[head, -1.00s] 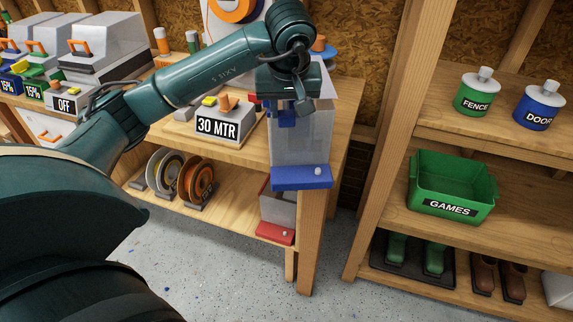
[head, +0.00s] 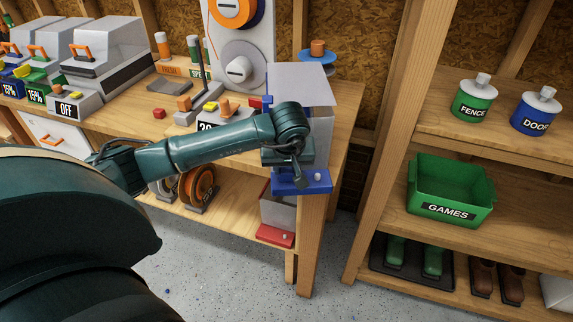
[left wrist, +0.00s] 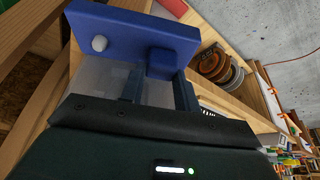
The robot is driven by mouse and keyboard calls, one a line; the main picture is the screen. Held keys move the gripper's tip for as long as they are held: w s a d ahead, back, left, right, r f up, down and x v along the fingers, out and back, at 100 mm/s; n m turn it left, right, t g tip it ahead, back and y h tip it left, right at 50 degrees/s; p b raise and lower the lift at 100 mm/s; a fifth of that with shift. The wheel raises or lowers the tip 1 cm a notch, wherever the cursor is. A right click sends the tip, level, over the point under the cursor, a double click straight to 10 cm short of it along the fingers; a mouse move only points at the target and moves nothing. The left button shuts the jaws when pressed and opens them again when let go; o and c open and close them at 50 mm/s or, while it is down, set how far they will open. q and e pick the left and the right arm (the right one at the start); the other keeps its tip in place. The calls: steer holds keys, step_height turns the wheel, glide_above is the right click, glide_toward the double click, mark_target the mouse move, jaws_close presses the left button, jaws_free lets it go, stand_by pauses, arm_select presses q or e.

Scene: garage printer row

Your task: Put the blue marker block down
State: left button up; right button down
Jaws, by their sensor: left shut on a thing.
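The blue marker block (left wrist: 160,64) shows in the left wrist view between the two fingertips of my left gripper (left wrist: 157,82). In the head view the block is hidden by the hand. My left gripper (head: 288,170) is shut on the block, low at the front end of the bench, by a tall pale box with a blue front ledge (head: 303,185). In the left wrist view the ledge (left wrist: 115,32) with its white knob lies just beyond the block. I cannot tell whether the block touches the ledge. My right gripper is not in view.
A red-fronted box (head: 276,236) sits on the lower shelf below, near spools (head: 197,188). A wooden post stands close to the right. A green GAMES bin (head: 450,188) and two jars are on the right-hand shelving. The floor between is clear.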

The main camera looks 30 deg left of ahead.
arm_select(q)
steer(key=shift+f, duration=0.1)
steer(key=o, duration=1)
